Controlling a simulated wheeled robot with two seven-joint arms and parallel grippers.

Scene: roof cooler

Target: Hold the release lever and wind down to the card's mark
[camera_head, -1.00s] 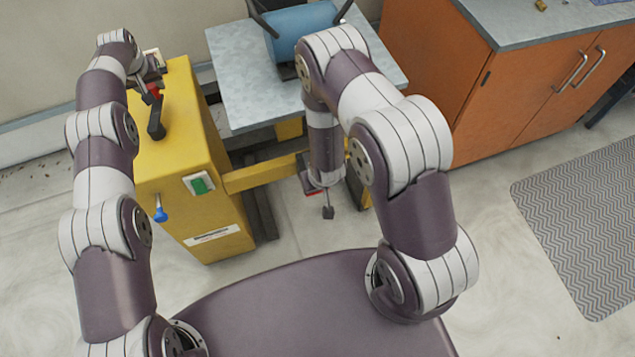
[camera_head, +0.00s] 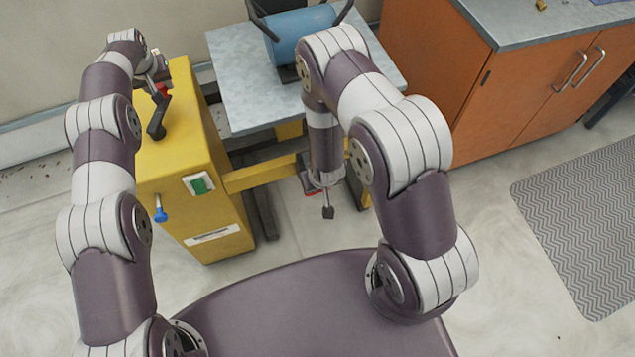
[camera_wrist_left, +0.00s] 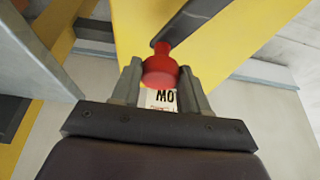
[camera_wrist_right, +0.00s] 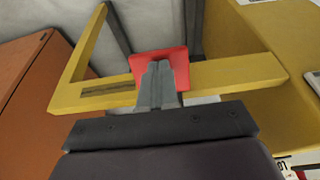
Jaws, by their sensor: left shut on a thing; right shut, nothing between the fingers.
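The crank has a dark arm (camera_head: 156,120) on top of the yellow cabinet (camera_head: 185,160) and a red knob (camera_head: 163,90). My left gripper (camera_wrist_left: 160,78) is shut on this red knob (camera_wrist_left: 160,68). A white card with black letters, partly reading "MO" (camera_wrist_left: 162,97), shows between its fingers, mostly hidden. My right gripper (camera_wrist_right: 157,72) is shut with nothing between its fingers. Its tips are at a red plate (camera_wrist_right: 176,62) by the yellow frame; whether they press it I cannot tell. In the head view my right arm mostly hides the red plate (camera_head: 309,187).
A grey lift table (camera_head: 240,80) carries a blue cylinder (camera_head: 285,38) with dark arms. The cabinet has a green switch (camera_head: 199,185) and a blue-tipped lever (camera_head: 160,214). An orange cupboard (camera_head: 520,105) stands right. A patterned mat (camera_head: 590,220) lies on otherwise open floor.

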